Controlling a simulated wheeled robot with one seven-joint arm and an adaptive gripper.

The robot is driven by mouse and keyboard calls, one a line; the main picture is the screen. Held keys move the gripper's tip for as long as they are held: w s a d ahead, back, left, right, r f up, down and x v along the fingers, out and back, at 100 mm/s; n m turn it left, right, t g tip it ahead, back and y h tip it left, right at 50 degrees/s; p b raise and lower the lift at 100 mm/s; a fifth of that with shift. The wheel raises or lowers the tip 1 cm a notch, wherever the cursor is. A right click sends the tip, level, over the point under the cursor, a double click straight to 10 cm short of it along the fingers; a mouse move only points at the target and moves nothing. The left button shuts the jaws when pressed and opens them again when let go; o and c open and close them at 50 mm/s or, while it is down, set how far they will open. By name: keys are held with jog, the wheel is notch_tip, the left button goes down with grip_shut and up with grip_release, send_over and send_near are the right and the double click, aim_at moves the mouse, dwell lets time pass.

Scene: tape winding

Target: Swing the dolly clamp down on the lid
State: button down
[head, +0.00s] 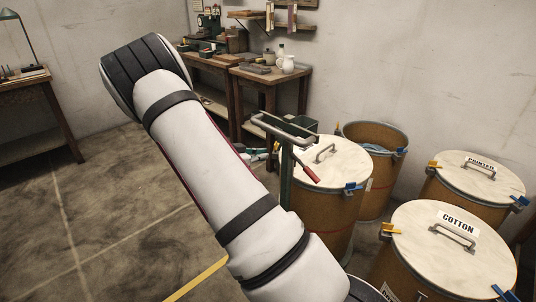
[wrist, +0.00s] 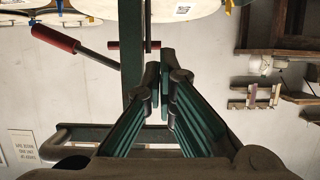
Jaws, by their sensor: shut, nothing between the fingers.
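The dolly has a green post (head: 287,180) with a grey handle frame (head: 285,131) on top, beside the nearest plain-lidded drum. A red-gripped lever (head: 306,172) slants from the post across the view of that drum's pale lid (head: 340,172); I cannot tell whether it touches the lid. In the wrist view the red grip (wrist: 53,37) is upper left, its rod running to the green post (wrist: 131,75). A thin dark-red bar (wrist: 125,45) crosses the post. My gripper (wrist: 160,68) is shut and empty, close to the post in that view. The head view hides my gripper.
The COTTON drum (head: 445,250), the PRINTER drum (head: 475,185) and an open drum (head: 375,145) crowd the right. A workbench (head: 265,78) stands against the back wall and a desk (head: 40,125) at left. The floor (head: 110,220) at left is clear.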

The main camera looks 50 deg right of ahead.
jog(key=v, duration=0.5)
jog(key=shift+f, duration=0.1)
notch_tip(320, 180, down, 8)
jog(key=a+h+b, duration=0.1)
jog(key=h+b, duration=0.4)
jog(key=h, duration=0.1)
jog(key=shift+a+f, duration=0.2)
jog(key=shift+a, duration=0.2)
jog(key=d+r+b, duration=0.1)
jog(key=d+r, duration=0.1)
jog(key=d, duration=1.1)
jog(key=shift+s+d+r, duration=0.35)
jog(key=shift+s+d, duration=0.05)
jog(key=shift+s, duration=0.05)
